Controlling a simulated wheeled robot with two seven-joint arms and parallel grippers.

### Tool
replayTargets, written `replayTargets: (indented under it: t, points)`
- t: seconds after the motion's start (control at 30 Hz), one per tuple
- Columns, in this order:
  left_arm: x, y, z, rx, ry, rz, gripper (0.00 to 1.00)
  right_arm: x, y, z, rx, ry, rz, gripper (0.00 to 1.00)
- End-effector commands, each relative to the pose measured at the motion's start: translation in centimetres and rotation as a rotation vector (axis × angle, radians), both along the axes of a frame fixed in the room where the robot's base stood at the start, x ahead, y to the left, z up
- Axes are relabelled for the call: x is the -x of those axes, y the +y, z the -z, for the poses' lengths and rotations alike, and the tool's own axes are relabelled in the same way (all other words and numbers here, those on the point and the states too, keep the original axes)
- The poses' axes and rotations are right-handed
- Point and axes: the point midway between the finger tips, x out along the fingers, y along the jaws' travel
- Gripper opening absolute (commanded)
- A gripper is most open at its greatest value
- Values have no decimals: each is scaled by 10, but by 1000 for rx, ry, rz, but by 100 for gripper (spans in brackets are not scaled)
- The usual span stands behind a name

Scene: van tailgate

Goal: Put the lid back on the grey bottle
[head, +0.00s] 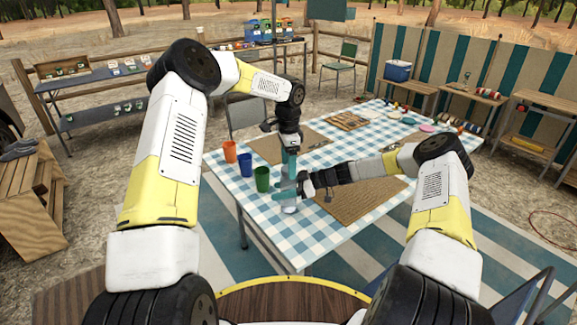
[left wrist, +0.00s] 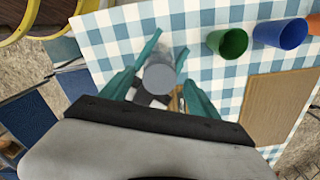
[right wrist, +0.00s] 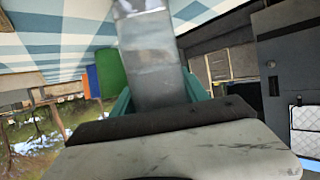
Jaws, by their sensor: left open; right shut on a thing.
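The grey bottle (head: 289,208) stands at the near edge of the checked table, and its lower part shows under my right gripper (head: 291,190). In the right wrist view the bottle (right wrist: 152,60) is a grey, partly see-through cylinder between the fingers, which are shut on it. My left gripper (head: 291,165) points down just above the bottle, with its fingers open. In the left wrist view a flat grey disc (left wrist: 159,78) lies between these fingers; I cannot tell whether it is the lid or the bottle's top. No separate lid is clearly visible elsewhere.
A green cup (head: 262,179), a blue cup (head: 245,165) and an orange cup (head: 230,151) stand left of the bottle. A woven mat (head: 365,200) lies to its right. Plates and other small items are farther back. The near right tablecloth is clear.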

Motion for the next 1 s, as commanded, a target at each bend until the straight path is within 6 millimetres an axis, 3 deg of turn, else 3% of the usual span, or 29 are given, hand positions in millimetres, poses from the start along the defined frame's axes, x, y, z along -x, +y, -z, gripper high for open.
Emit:
replayTargets:
  t: [0.5,0.7,0.97,1.0]
  points:
    - [-1,0,-98,0,-4,0,70,0,0,0,0,0,1,0]
    - [-1,0,-114,0,-2,0,70,0,0,0,0,0,1,0]
    - [-1,0,-115,0,-1,1,70,0,0,0,-1,0,1,0]
    - [-1,0,-115,0,-1,0,70,0,0,0,-1,0,1,54]
